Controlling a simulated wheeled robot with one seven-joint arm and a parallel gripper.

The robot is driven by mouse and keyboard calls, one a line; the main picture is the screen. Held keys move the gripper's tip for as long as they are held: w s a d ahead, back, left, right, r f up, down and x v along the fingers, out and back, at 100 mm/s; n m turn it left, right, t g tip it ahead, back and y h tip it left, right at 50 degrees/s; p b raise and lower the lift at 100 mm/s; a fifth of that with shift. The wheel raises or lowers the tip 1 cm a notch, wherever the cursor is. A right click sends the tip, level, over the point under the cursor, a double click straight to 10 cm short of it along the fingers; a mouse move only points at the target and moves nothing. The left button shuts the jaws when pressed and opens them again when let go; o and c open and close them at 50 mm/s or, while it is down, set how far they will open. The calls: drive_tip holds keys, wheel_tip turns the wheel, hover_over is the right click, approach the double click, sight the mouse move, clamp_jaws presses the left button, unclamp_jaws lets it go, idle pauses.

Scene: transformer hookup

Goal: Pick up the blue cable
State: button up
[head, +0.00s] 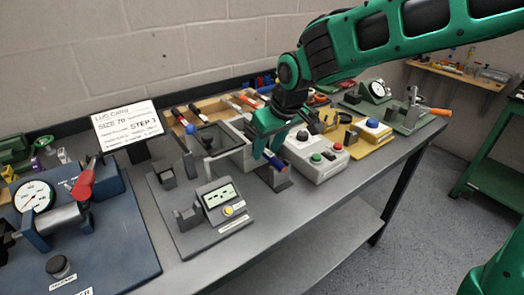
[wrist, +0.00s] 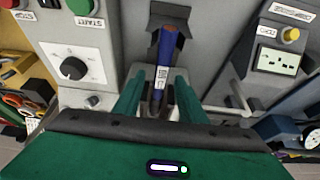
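The blue cable (wrist: 167,48) is a short dark-blue length with a white label and a copper-coloured end. It rests in a dark grey stand (wrist: 182,17). In the head view the cable (head: 277,161) is partly hidden behind my gripper (head: 266,152), which is above the stand and close to the cable. In the wrist view the two green fingers of my gripper (wrist: 158,102) are spread either side of the cable's labelled lower end, with gaps beside it. My gripper is open. Its palm hides what lies below the fingers.
A control box with red and green buttons (head: 315,152) stands close on the right. A grey meter unit (head: 216,203) and a blue crimping press (head: 85,215) are on the left. A tool tray (head: 215,105) and a sign (head: 128,125) stand behind. The bench's front edge is near.

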clamp_jaws()
idle(0.3)
